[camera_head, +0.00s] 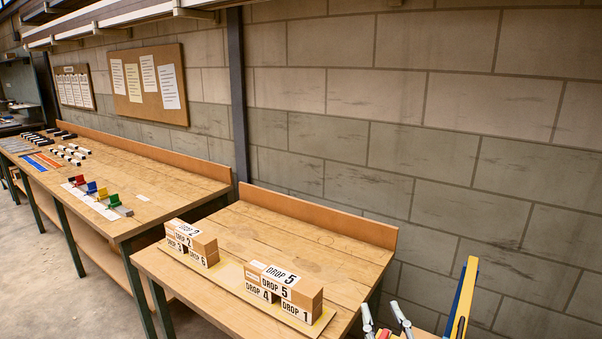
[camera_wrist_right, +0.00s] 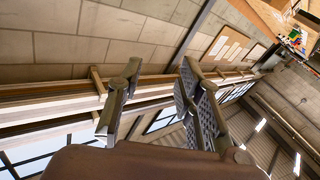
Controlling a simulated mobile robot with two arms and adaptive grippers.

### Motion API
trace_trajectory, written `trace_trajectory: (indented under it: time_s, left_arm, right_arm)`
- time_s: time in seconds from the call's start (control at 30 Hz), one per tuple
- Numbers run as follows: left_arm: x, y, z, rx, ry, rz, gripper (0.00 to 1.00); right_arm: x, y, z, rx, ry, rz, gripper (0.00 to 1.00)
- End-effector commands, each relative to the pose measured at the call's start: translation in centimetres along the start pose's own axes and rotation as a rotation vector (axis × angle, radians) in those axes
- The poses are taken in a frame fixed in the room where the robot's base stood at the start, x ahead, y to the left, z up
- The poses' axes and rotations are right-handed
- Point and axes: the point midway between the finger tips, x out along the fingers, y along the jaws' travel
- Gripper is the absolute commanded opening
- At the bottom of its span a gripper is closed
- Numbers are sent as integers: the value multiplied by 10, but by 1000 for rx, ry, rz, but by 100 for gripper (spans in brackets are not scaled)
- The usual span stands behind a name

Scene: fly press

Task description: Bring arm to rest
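My right gripper (camera_head: 385,318) shows at the bottom edge of the head view, right of the near bench. Its two grey fingers point up and stand apart with nothing between them. In the right wrist view the same gripper (camera_wrist_right: 160,72) is open and empty, with wall and ceiling behind its fingers. It touches nothing that I can see. My left gripper is in neither view.
Cardboard boxes labelled DROP, one group (camera_head: 192,243) and another (camera_head: 284,290), stand on the near wooden bench (camera_head: 300,240). A yellow and blue upright bar (camera_head: 463,300) stands close right of my gripper. The far bench (camera_head: 150,185) holds small coloured parts.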

Motion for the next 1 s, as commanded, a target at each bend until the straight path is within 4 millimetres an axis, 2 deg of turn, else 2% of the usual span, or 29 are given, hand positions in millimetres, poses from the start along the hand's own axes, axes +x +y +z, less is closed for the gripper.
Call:
trace_trajectory:
  time_s: [0.03, 0.1, 0.2, 0.3, 0.4, 0.5, 0.7, 0.8, 1.0]
  left_arm:
    - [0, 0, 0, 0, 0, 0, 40]
    - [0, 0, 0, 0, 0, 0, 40]
    - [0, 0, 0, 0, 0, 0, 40]
    - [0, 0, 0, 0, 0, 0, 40]
    - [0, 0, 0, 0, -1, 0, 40]
    - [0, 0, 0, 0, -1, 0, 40]
    - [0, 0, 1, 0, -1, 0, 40]
    - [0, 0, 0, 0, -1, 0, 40]
    - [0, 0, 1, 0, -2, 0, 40]
  right_arm:
    - [-14, 8, 36, 23, -138, 22, 33]
    - [-38, 15, 84, 42, -334, 37, 33]
    - [-83, 17, 141, 63, -591, 26, 33]
    - [-128, 14, 180, 74, -797, -8, 33]
    - [-168, 8, 204, 82, -958, -51, 33]
    - [-205, 2, 221, 89, -1094, -101, 33]
    - [-276, -9, 238, 101, -1328, -213, 33]
    - [-267, -16, 269, 97, -1334, -214, 33]
    - [-262, -31, 330, 95, -1356, -219, 33]
